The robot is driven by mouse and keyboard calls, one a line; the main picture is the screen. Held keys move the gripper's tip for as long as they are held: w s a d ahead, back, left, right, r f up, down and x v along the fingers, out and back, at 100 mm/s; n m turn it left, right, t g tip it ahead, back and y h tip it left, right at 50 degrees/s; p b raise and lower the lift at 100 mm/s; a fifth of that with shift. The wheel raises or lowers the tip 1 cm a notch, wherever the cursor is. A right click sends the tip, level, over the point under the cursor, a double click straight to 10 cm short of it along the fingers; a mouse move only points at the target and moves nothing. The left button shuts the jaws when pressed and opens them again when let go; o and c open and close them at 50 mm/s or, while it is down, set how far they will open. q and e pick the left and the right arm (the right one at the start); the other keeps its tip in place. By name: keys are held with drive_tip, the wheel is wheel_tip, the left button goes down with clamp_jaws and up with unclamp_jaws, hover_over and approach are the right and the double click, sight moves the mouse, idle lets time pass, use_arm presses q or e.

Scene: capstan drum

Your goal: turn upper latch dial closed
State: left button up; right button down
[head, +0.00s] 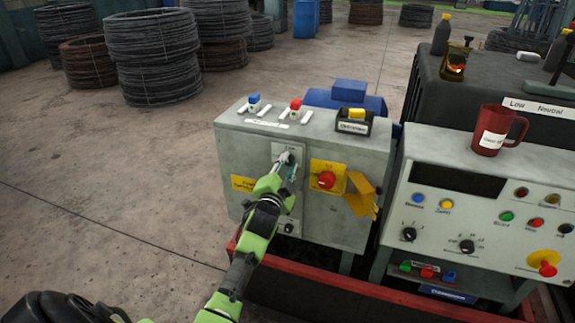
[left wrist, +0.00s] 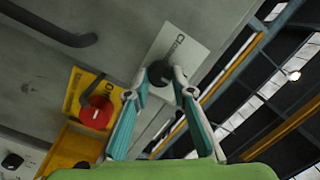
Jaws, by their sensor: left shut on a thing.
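The upper latch dial (head: 288,157) is a small dark knob on a pale label plate on the front of the grey cabinet (head: 328,225). In the left wrist view, the dial (left wrist: 160,72) is black and round, with part of the plate's lettering showing beside it. My left gripper (head: 286,165) is shut on the dial, its two fingertips (left wrist: 155,84) on either side of it. The fingers partly cover the dial, so its exact angle is hard to tell. A lower dark dial (head: 288,228) sits below my gripper. My right gripper is not in view.
A red knob (head: 326,180) on a yellow plate and a yellow hanging flap (head: 361,194) are right of the dial. Blue and red switches stand on the cabinet top. A control console (head: 455,215) with a red mug (head: 498,130) stands at right.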

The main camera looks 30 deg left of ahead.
use_arm(q)
drive_tip(key=n+p, duration=0.2)
drive_tip(key=n, duration=0.2)
drive_tip(key=shift+r, duration=0.2)
drive_tip(key=n+p, duration=0.1)
drive_tip(key=n, duration=0.1)
drive_tip(key=n+p, duration=0.1)
drive_tip(key=n, duration=0.2)
drive_tip(key=shift+a+g+h+p, duration=0.15)
drive_tip(key=shift+g+h+p, duration=0.15)
drive_tip(key=shift+h+p, duration=0.1)
drive_tip(key=n, duration=0.3)
drive_tip(key=n+p, duration=0.1)
drive_tip(key=n, duration=0.3)
drive_tip(key=shift+s+a+f+h, duration=0.1)
drive_tip(key=shift+a+h, duration=0.05)
drive_tip(key=shift+h, duration=0.25)
drive_tip(key=shift+n, duration=0.3)
